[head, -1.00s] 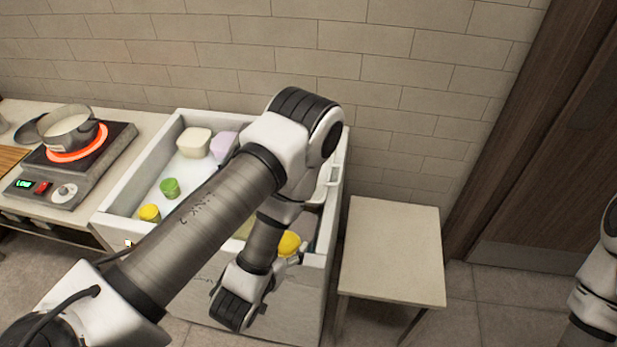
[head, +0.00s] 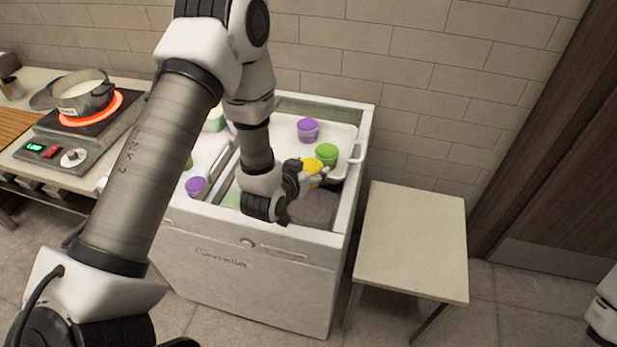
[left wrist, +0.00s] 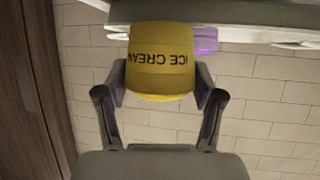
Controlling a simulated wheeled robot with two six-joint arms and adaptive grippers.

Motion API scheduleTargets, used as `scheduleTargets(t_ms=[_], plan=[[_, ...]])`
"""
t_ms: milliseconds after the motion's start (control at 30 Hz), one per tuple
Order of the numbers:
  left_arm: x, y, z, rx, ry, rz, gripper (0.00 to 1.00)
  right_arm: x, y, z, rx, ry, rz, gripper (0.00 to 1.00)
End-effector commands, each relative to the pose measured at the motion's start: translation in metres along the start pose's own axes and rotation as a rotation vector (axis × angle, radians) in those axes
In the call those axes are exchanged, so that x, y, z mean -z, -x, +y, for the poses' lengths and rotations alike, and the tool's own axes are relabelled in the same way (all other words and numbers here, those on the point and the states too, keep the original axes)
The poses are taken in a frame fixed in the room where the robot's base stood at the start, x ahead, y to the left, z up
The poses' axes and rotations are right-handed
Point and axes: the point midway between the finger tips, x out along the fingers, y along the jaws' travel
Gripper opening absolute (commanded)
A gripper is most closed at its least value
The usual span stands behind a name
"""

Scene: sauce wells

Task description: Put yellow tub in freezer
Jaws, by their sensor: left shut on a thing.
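The yellow tub (head: 312,166) is held by my left gripper (head: 303,174) at the right half of the open white freezer (head: 250,265). In the left wrist view the yellow tub (left wrist: 160,50) shows "ICE CREAM" lettering, with a finger of the left gripper (left wrist: 160,88) against each side. In the head view the tub appears close in front of a green tub (head: 327,153); I cannot tell whether they touch. My left arm hides much of the freezer's left half. My right gripper is out of view.
A purple tub (head: 308,130) and the green tub stand at a white tray (head: 345,135) in the freezer's right half. Another purple tub (head: 195,186) is at the left. A bare small table (head: 415,240) stands right of the freezer; a glowing hotplate with a pot (head: 85,98) is left.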

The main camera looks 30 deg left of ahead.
Motion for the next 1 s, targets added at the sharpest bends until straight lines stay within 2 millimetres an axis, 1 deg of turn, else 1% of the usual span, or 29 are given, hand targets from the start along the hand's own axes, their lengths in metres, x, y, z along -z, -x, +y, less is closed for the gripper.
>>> scheduleTargets(t_ms=[33, 133, 200, 400, 533, 567, 600, 633, 900, 1000], plan=[[-0.014, -0.002, 0.001, -0.002, -0.003, -0.014, 0.31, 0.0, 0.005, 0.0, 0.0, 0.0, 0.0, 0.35], [-0.028, -0.009, 0.001, -0.001, -0.002, -0.012, 0.31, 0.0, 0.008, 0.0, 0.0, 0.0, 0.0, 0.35], [-0.031, -0.011, 0.001, -0.001, -0.001, -0.009, 0.31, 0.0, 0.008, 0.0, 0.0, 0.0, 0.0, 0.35], [-0.032, -0.011, 0.001, -0.001, -0.001, -0.008, 0.31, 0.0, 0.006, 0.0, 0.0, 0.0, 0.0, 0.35], [-0.037, -0.013, 0.001, -0.001, -0.001, -0.008, 0.31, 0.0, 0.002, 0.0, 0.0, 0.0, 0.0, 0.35], [-0.037, -0.013, 0.001, -0.001, -0.001, -0.008, 0.71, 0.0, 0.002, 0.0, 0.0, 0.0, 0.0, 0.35], [-0.036, -0.013, 0.001, -0.001, -0.001, -0.008, 0.85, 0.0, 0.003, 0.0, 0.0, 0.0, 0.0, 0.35], [-0.036, -0.013, 0.001, -0.001, -0.001, -0.009, 0.93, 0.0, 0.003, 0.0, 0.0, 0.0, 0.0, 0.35], [-0.036, -0.013, 0.001, -0.001, 0.0, -0.009, 0.93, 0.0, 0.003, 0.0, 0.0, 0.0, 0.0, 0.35], [-0.033, -0.011, 0.001, -0.001, 0.0, -0.009, 0.93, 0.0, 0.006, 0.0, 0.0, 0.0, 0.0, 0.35]])
